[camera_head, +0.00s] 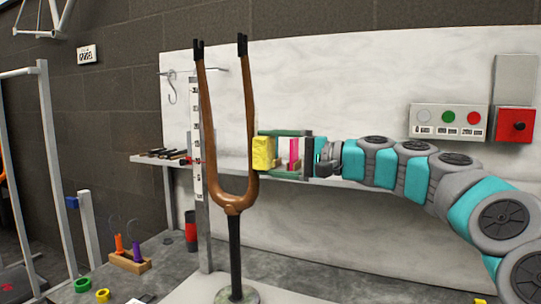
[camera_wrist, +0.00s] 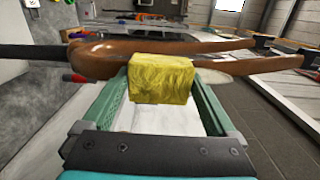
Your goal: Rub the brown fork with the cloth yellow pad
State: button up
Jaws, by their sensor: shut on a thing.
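The brown fork (camera_head: 206,120) stands upright on a dark post, its two legs pointing up, in the head view. In the wrist view the fork (camera_wrist: 110,60) lies across the upper picture. My gripper (camera_head: 278,152), with green fingers, is shut on the yellow pad (camera_head: 264,153) at the right side of the fork's right leg. In the wrist view the pad (camera_wrist: 162,80) sits between the fingertips and covers part of the fork. The pad appears to be against or very near the leg; exact contact is hidden.
A shelf (camera_head: 355,184) runs behind, with dark tools (camera_head: 165,153) at its left end. A control box (camera_head: 447,122) and red switch (camera_head: 514,125) are on the white panel. A wooden block (camera_head: 130,263) with orange and purple handles stands lower left, near green and yellow rings (camera_head: 102,296).

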aim_at(271, 139)
jog(key=shift+w+a+r+p, duration=0.1)
jog(key=shift+r+p, duration=0.05)
jog(key=shift+r, duration=2.4)
jog(key=shift+a+r+p, duration=0.1)
jog(key=shift+r+p, duration=0.05)
jog(key=shift+r, duration=2.35)
jog(key=shift+d+r, duration=0.1)
jog(key=shift+r, duration=0.2)
jog(key=shift+f, duration=0.1)
jog(key=shift+f+b, duration=2.2)
jog(key=shift+f, duration=1.45)
jog(key=shift+d+f+b, duration=0.1)
jog(key=shift+f+b, duration=1.95)
jog(key=shift+f, duration=1.5)
jog(key=shift+d, duration=0.1)
jog(key=v, duration=0.6)
jog(key=shift+p, duration=0.45)
